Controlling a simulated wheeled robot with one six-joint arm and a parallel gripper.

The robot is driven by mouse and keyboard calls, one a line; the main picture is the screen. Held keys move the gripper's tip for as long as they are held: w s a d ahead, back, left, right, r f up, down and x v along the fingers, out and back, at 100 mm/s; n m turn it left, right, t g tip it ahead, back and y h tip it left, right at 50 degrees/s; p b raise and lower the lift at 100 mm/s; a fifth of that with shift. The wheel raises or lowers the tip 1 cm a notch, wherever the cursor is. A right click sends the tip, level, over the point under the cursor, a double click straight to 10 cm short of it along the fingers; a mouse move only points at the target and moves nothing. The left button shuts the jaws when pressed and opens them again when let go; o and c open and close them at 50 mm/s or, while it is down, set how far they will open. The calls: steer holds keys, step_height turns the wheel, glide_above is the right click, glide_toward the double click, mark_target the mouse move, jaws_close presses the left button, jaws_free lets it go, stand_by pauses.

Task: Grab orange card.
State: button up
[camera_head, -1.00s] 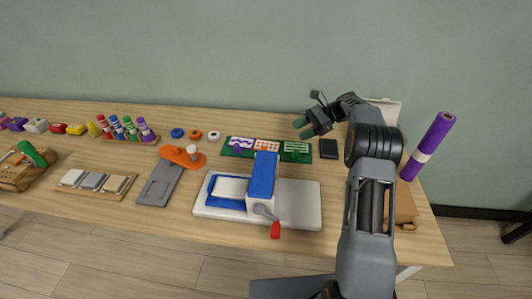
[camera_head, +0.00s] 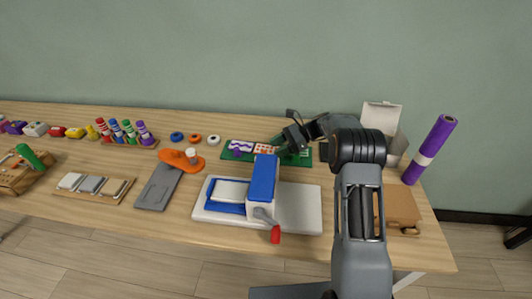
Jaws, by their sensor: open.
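The orange card (camera_head: 264,149) is the middle one of three cards in the green tray (camera_head: 229,156) at the back of the table. A purple-patterned card (camera_head: 241,145) lies to its left. The green-striped card at the tray's right end is mostly hidden by my gripper (camera_head: 281,144). My gripper is open, with its fingertips over the tray just right of the orange card. Whether it touches the card cannot be told.
A blue and white press (camera_head: 262,178) with a red-tipped crank stands in front of the tray. An open white box (camera_head: 381,116), a brown case (camera_head: 400,207) and a purple roll (camera_head: 431,148) are at the right. Orange and white rings (camera_head: 204,139) lie left of the tray.

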mark_target(268, 152)
steer(key=x, duration=0.4)
steer(key=shift+f, duration=0.1)
jaws_close()
stand_by(0.3)
